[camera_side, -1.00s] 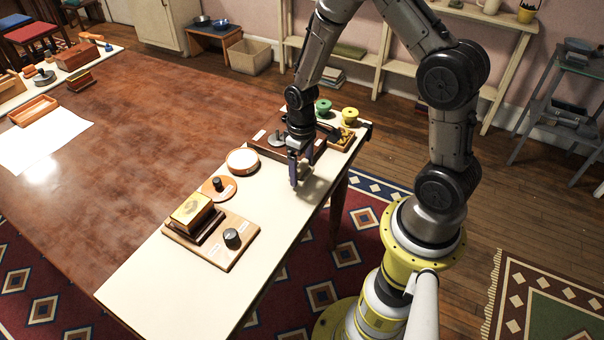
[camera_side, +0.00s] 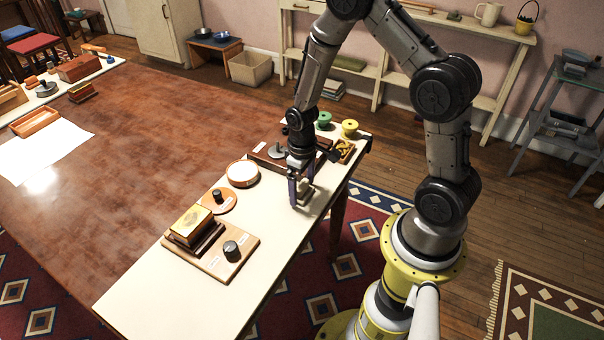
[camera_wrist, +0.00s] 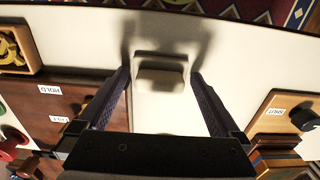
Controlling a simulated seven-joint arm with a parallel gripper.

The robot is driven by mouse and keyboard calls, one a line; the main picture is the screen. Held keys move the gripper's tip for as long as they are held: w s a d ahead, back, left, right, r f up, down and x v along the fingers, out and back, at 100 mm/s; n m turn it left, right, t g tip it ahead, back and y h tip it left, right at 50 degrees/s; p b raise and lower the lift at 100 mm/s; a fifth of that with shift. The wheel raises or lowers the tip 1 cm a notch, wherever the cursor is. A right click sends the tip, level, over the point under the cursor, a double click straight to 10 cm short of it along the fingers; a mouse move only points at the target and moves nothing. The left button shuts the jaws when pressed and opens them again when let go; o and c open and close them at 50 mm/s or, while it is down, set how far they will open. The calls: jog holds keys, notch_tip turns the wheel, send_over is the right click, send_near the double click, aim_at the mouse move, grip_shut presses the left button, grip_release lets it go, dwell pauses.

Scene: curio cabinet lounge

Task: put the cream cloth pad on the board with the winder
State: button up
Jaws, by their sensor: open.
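The cream cloth pad (camera_wrist: 160,77) lies on the cream table strip in the wrist view, a pale block on a wider pale base. My gripper (camera_wrist: 161,74) is open, one finger on each side of the pad, with visible gaps. In the side view my gripper (camera_side: 299,199) is low over the strip and mostly hides the pad. A wooden board (camera_side: 216,262) nearer the camera carries a dark knob (camera_side: 231,250) and a yellow-topped box (camera_side: 191,222). A darker board (camera_side: 262,158) lies behind my gripper with a grey round piece (camera_side: 277,150). I cannot tell which part is the winder.
A round white-topped dish (camera_side: 242,174) and an orange disc with a black knob (camera_side: 217,197) stand between my gripper and the near board. Green (camera_side: 323,120) and yellow (camera_side: 349,127) spools stand at the far end. The strip's right side is clear.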

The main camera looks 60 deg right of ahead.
notch_tip(320, 180, up, 12)
notch_tip(320, 180, up, 13)
jog(key=t, duration=0.3)
send_over(302, 184)
jog(key=s+a, duration=0.5)
jog(key=s, duration=0.1)
jog(key=s+a+r+t, duration=0.2)
jog(key=s+r, duration=0.2)
jog(key=s, duration=0.6)
jog(key=shift+a+t, duration=0.3)
jog(key=shift+a, duration=0.05)
